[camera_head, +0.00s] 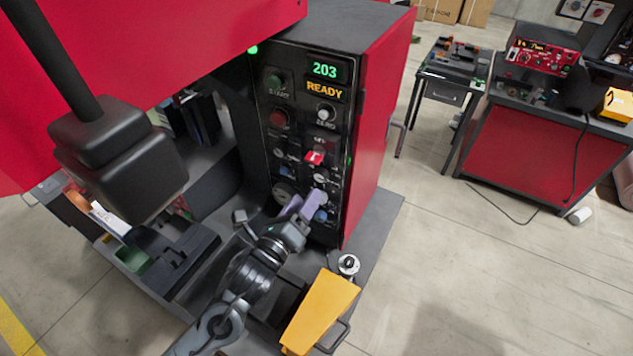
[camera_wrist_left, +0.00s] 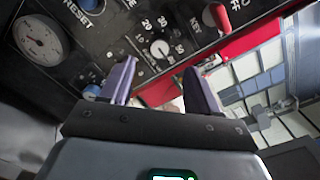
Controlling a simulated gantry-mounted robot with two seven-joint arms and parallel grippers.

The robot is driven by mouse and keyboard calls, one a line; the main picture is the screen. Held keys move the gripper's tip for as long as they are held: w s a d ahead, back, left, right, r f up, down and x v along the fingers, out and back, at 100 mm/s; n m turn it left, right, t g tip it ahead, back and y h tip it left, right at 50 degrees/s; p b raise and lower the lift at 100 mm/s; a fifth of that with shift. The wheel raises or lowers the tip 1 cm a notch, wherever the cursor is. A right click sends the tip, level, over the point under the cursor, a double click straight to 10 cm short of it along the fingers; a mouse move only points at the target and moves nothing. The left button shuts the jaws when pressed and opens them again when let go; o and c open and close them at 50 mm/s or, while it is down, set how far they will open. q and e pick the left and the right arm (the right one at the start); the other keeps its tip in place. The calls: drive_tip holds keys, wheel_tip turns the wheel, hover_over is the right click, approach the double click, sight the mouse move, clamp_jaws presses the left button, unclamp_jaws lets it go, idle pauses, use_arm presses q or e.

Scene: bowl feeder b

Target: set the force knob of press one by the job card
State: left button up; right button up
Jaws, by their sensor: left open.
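Press one is the red machine with a black control panel (camera_head: 303,100); its lit display (camera_head: 325,70) reads 203 and READY. In the left wrist view, a small white-faced knob (camera_wrist_left: 160,48) sits on a printed number scale, probably the force knob. My left gripper (camera_head: 303,204) is low in front of the panel. Its two purple fingers are open (camera_wrist_left: 160,72) and spread to either side below the knob, with nothing seen between them. The knob's exact setting is too small to read. I cannot make out a job card for certain. My right gripper is out of view.
A round gauge (camera_wrist_left: 42,40) and a red-handled switch (camera_wrist_left: 217,16) flank the knob. A yellow part (camera_head: 318,312) stands right of my left arm. A black block (camera_head: 125,165) on a rod hangs at left. Open floor (camera_head: 440,260) lies to the right.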

sight(319, 178)
use_arm(q)
drive_tip(key=x, duration=0.6)
drive_tip(key=shift+w+d+p, duration=0.25)
drive_tip(key=shift+w+p, duration=0.05)
drive_tip(key=c, duration=1)
drive_tip(key=shift+c, duration=0.2)
